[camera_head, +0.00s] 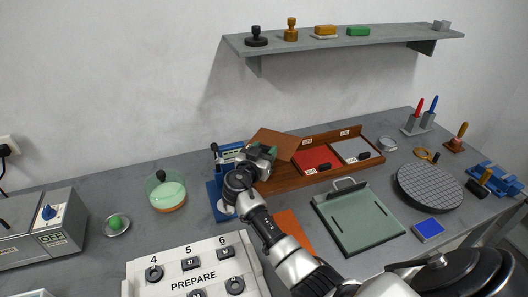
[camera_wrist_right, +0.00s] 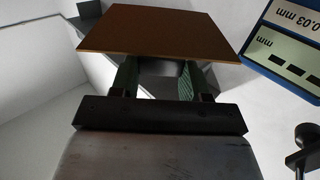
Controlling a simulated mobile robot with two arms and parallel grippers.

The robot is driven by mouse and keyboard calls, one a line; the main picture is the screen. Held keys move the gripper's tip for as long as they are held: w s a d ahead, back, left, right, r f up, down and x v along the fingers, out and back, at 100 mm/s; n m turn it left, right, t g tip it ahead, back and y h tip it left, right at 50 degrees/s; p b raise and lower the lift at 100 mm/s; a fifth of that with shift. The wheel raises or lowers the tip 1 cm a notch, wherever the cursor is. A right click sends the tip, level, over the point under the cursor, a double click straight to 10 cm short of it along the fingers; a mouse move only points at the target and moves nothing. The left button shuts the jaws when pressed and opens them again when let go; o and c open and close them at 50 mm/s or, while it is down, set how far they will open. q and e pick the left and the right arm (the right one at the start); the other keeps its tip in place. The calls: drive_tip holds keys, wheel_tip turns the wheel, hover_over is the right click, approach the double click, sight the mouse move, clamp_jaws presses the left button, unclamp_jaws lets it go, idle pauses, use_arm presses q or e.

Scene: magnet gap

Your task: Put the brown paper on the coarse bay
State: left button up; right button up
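The brown paper (camera_head: 274,143) is a stiff square sheet. It is held tilted in the air by my right gripper (camera_head: 262,158), over the left end of a wooden tray (camera_head: 290,183). In the right wrist view the brown paper (camera_wrist_right: 160,28) lies across the tips of the right gripper's fingers (camera_wrist_right: 157,72); what they pinch beneath it is mostly hidden. The left bay is mostly hidden by the paper and gripper. My left gripper is not in view.
A blue gauge (camera_head: 215,190) stands just left of the gripper; its display (camera_wrist_right: 292,45) shows in the wrist view. A green tray (camera_head: 358,217) lies in front of the wooden tray. An orange sheet (camera_head: 294,229) lies beside my arm. A shelf (camera_head: 345,42) hangs above.

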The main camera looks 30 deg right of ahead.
drive_tip(key=o, duration=0.4)
drive_tip(key=b+v, duration=0.1)
drive_tip(key=v, duration=0.3)
drive_tip(key=r+b+v, duration=0.1)
drive_tip(key=v, duration=0.7)
drive_tip(key=shift+r+b, duration=0.15)
drive_tip(key=shift+b, duration=0.25)
drive_tip(key=shift+r, duration=0.1)
